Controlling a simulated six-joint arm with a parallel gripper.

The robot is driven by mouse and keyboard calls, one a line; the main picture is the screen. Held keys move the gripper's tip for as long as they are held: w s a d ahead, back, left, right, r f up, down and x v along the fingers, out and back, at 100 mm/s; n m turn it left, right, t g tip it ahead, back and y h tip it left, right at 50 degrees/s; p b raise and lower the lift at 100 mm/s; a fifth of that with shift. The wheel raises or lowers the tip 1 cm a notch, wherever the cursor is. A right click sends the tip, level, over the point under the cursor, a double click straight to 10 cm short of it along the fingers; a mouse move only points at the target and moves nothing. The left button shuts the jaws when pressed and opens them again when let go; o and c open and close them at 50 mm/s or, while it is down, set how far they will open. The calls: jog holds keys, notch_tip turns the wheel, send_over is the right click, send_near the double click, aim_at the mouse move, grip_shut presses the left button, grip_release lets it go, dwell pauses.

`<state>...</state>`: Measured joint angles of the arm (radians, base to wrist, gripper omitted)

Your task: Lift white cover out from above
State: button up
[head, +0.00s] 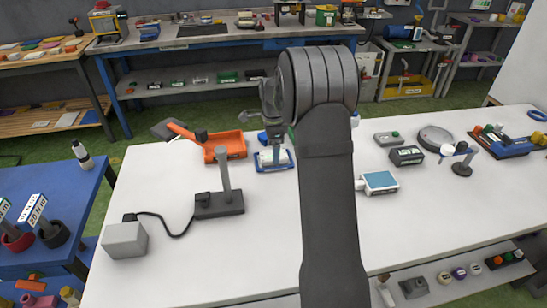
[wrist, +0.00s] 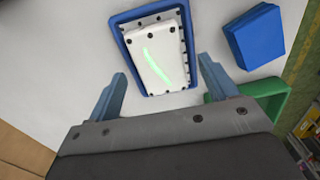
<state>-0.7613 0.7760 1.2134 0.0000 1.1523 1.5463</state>
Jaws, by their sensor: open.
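The white cover (wrist: 157,52) lies in a blue-rimmed tray (wrist: 122,48) in the wrist view. It has a green streak on its face and sits slightly askew, with dark dots along the edges around it. In the head view the white cover (head: 273,155) shows small in the blue tray (head: 273,168), partly hidden by my wrist. My gripper (wrist: 160,92) is open and empty, its two blue-grey fingers spread on either side of the tray's near end. The cover lies ahead of the fingertips in the wrist view. I cannot tell the height between them.
A blue box (wrist: 253,37) and a green tray (wrist: 265,95) lie right of the blue tray. In the head view an orange tray (head: 229,146) is close by on the left, and a grey stand (head: 220,202) is nearer. The front middle of the white table is clear.

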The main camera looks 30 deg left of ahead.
jog(key=shift+f, duration=0.9)
jog(key=shift+c, duration=0.5)
jog(key=c, duration=1.2)
jog(key=shift+o, duration=0.2)
jog(key=shift+r, duration=0.1)
